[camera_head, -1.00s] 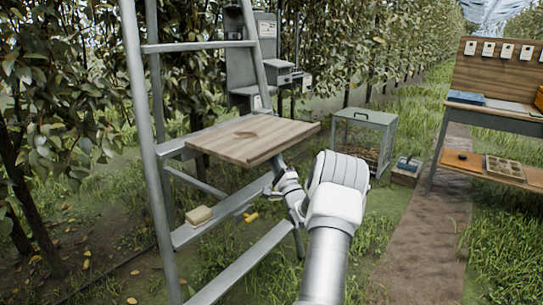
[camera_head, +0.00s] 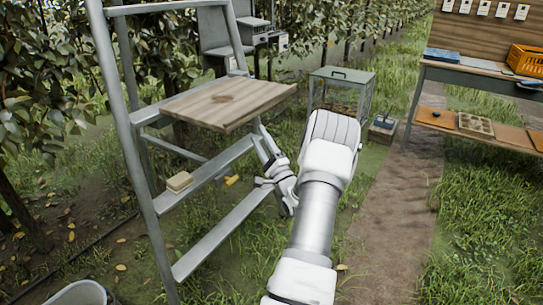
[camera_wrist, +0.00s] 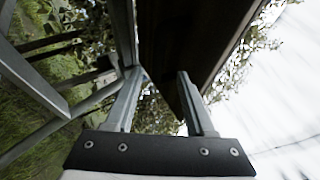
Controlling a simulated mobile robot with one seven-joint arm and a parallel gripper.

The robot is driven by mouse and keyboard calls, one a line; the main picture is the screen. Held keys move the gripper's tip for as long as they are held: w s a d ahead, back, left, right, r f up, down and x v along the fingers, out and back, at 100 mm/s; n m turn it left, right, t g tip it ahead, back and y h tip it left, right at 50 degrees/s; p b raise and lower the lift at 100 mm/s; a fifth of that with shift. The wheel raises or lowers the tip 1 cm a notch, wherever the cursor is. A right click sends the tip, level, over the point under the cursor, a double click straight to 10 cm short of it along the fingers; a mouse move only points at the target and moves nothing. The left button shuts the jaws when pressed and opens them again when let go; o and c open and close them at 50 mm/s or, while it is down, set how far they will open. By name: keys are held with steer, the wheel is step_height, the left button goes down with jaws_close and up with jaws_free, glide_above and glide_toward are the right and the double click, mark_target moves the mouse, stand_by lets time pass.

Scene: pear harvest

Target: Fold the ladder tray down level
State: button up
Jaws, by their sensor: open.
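The ladder tray (camera_head: 215,103), a brown wooden board, sits between the rails of the grey metal ladder (camera_head: 128,105). It looks about level in the head view, with its right part reaching past the near right rail. My gripper (camera_head: 262,158) is below the tray's right end, beside the ladder's right rail, and apart from the tray's top. In the wrist view my gripper (camera_wrist: 160,76) has its fingers spread with nothing held between them. The tray's dark face (camera_wrist: 190,35) is just beyond the fingertips there; whether they touch cannot be told.
A pale block (camera_head: 179,181) and a small yellow item (camera_head: 232,181) are at the lower rung. A workbench (camera_head: 480,75) is at the right. A bucket (camera_head: 80,293) shows at bottom left. The dirt path is clear.

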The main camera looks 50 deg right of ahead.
steer(key=p+v, duration=0.1)
steer(key=v, duration=0.7)
steer(key=shift+s+f, duration=0.15)
steer(key=shift+s, duration=0.1)
steer(key=shift+a, duration=0.1)
